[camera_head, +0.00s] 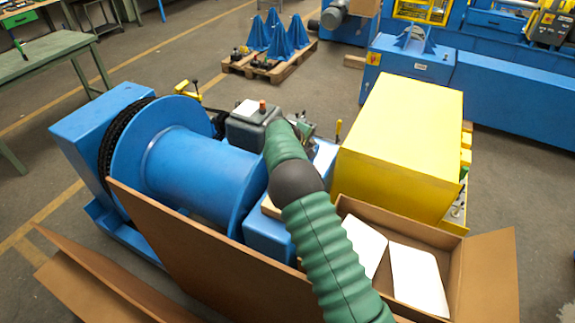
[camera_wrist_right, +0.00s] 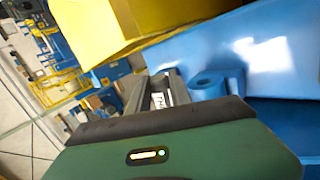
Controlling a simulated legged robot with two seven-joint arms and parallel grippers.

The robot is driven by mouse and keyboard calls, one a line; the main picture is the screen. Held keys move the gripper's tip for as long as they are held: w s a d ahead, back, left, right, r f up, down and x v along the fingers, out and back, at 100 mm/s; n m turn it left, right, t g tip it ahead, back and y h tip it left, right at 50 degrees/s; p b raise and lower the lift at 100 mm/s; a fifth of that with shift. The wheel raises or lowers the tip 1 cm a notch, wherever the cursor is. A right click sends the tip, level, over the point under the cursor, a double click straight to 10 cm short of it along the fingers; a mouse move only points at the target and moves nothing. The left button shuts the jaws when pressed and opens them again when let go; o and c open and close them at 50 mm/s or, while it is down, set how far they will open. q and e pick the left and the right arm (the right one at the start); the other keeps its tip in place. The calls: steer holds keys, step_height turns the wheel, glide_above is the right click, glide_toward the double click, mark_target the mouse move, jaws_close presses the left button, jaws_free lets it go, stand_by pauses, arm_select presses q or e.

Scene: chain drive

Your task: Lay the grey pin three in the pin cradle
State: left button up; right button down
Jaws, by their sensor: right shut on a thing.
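In the right wrist view my right gripper (camera_wrist_right: 157,92) is shut on a grey pin (camera_wrist_right: 160,84). The pin carries a white label with dark letters, only partly readable. A blue block with a round hole in its top (camera_wrist_right: 207,82) stands just right of the fingers, on a blue surface. I cannot tell whether this block is part of the pin cradle. In the head view my green right arm reaches from the bottom up to the machine, and its gripper is hidden. My left gripper is not in view. I cannot make out the pin cradle with certainty.
A blue drum (camera_head: 200,165) with a chain at its left stands left of my arm. A large yellow cover (camera_head: 400,145) stands to the right. An open cardboard box (camera_head: 490,270) with white sheets is in front. A pallet with blue cones (camera_head: 268,62) is behind.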

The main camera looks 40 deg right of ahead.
steer(key=d+f+n+t+b, duration=0.2)
steer(key=d+f+b, duration=0.25)
steer(key=d, duration=1.15)
step_height(320, 180, down, 8)
steer(key=b, duration=0.4)
steer(key=shift+a+r, duration=0.15)
steer(key=shift+a, duration=0.05)
steer(key=shift+s, duration=0.1)
